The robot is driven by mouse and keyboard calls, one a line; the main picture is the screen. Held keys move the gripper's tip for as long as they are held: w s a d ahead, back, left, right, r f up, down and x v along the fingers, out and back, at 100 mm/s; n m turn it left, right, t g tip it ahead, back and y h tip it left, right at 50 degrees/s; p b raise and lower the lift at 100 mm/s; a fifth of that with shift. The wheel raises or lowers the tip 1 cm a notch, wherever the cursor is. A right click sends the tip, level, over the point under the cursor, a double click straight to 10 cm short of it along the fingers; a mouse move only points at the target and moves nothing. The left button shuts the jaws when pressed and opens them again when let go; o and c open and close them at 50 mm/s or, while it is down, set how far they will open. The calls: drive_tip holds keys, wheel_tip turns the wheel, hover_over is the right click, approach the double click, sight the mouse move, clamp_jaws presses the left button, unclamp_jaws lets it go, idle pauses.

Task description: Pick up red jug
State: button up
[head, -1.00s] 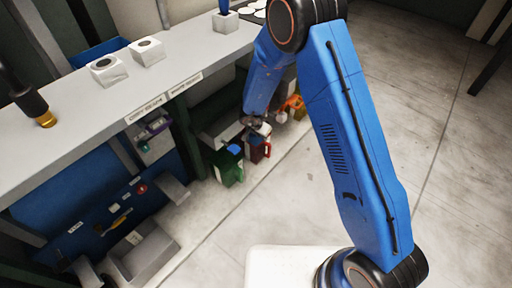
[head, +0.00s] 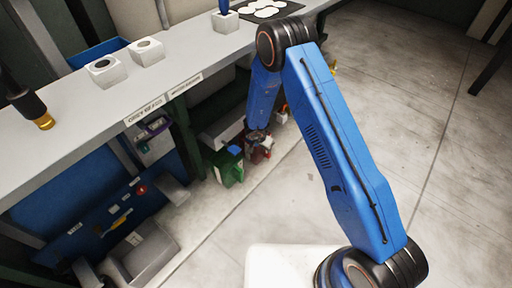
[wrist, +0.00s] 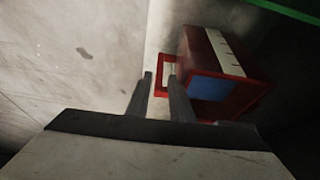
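The red jug (wrist: 225,58) shows in the wrist view, with a blue cap, a pale marked strip and a red handle loop. In the head view the red jug (head: 262,156) stands on the floor by the bench, partly hidden by my arm. My gripper (wrist: 160,78) is open, its two dark fingers apart and pointing at the handle. The right finger overlaps the handle in the picture; I cannot tell if it touches. In the head view my gripper (head: 258,136) is just above the jug.
A green jug (head: 227,169) with a blue cap stands just left of the red one; a green edge (wrist: 288,9) shows in the wrist view. The grey bench (head: 95,105) overhangs on the left. Open floor (head: 320,215) lies to the right.

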drive_tip(key=x, duration=0.6)
drive_tip(key=shift+w+d, duration=0.1)
clamp_jaws()
